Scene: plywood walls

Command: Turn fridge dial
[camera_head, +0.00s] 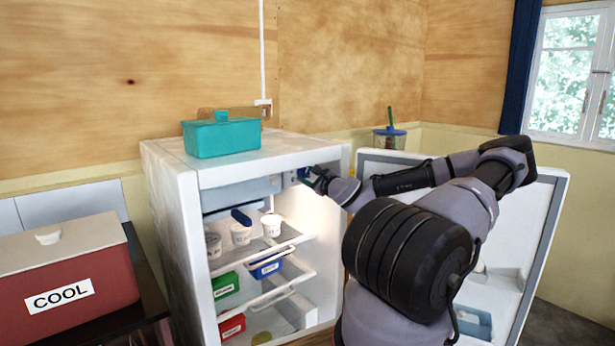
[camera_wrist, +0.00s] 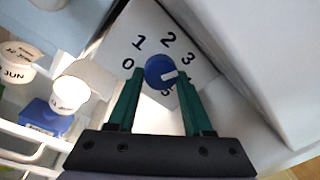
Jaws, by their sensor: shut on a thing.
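The fridge dial (camera_wrist: 158,69) is a round blue knob with a white pointer mark on a white panel (camera_wrist: 150,32) in the wrist view. The numbers 0, 1, 2 and 3 show around its left and top; another digit below it is partly hidden. The pointer mark faces right, toward the right finger, below the 3. My gripper (camera_wrist: 157,82) has its green fingers on either side of the dial, shut on it. In the head view my gripper (camera_head: 313,178) reaches into the upper right of the open fridge (camera_head: 172,200), and the dial is too small to make out.
The fridge door (camera_head: 540,240) stands open at the right, behind my arm. White cups (camera_head: 241,234) and coloured tubs (camera_head: 265,268) sit on the shelves. A teal box (camera_head: 222,137) is on top. A red cooler (camera_head: 70,265) stands at the left.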

